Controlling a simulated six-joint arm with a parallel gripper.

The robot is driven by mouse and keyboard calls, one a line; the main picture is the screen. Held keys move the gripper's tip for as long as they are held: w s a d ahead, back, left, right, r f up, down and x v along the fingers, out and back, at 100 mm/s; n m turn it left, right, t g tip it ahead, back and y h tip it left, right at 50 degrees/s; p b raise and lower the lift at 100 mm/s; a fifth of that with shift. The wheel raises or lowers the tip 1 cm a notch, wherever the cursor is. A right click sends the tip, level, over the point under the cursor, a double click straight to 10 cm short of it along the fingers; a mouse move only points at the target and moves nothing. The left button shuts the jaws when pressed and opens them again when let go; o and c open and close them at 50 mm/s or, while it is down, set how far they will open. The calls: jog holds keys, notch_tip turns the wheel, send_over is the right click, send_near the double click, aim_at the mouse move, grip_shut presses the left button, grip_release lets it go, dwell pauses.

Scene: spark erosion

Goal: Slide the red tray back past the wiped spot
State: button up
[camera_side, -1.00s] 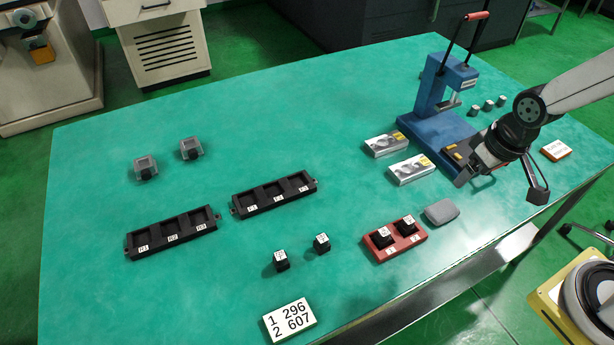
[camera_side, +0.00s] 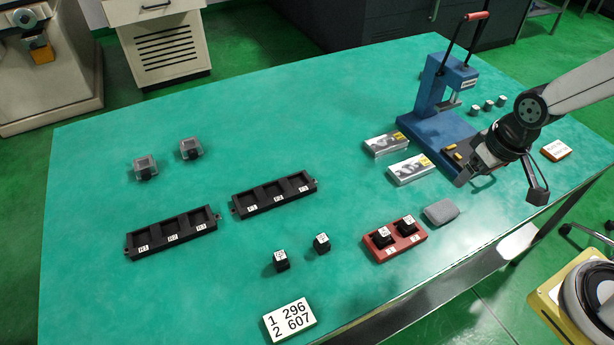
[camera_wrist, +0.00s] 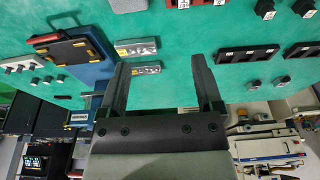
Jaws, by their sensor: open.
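The red tray (camera_side: 394,241) sits near the front edge of the table and holds two black blocks with white labels. In the wrist view part of the red tray (camera_wrist: 196,3) shows at the top edge. A grey pad (camera_side: 441,212) lies close behind and to the right of the tray; it also shows at the top of the wrist view (camera_wrist: 128,5). I cannot make out a wiped spot on the green table. My gripper (camera_side: 468,172) is open and empty, in front of the blue press and well away from the tray; its two fingers (camera_wrist: 163,65) stand apart in the wrist view.
The blue press (camera_side: 436,118) stands behind my gripper, with two silver boxes (camera_side: 410,168) to its left. Black racks (camera_side: 172,233), two loose black blocks (camera_side: 281,261) and a number card (camera_side: 289,320) lie left of the tray.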

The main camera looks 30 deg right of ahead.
jog(key=shift+w, duration=0.2)
jog(key=c, duration=0.9)
jog(key=shift+w+a+f, duration=0.1)
jog(key=shift+w, duration=0.2)
grip_shut()
jog(key=w+a+f+g, duration=0.3)
jog(key=w+f+g, duration=0.3)
jog(key=w, duration=0.5)
jog(key=w+a+f+g, duration=0.1)
jog(key=f, duration=0.3)
jog(key=w+a+f+g, duration=0.1)
jog(key=f, duration=0.3)
jog(key=w+a+f+g, duration=0.1)
jog(key=w+f, duration=0.1)
jog(key=f, duration=0.2)
jog(key=shift+a, duration=0.35)
jog(key=shift+a+f+g, duration=0.25)
jog(key=shift+f+g, duration=0.15)
jog(key=shift+f, duration=0.35)
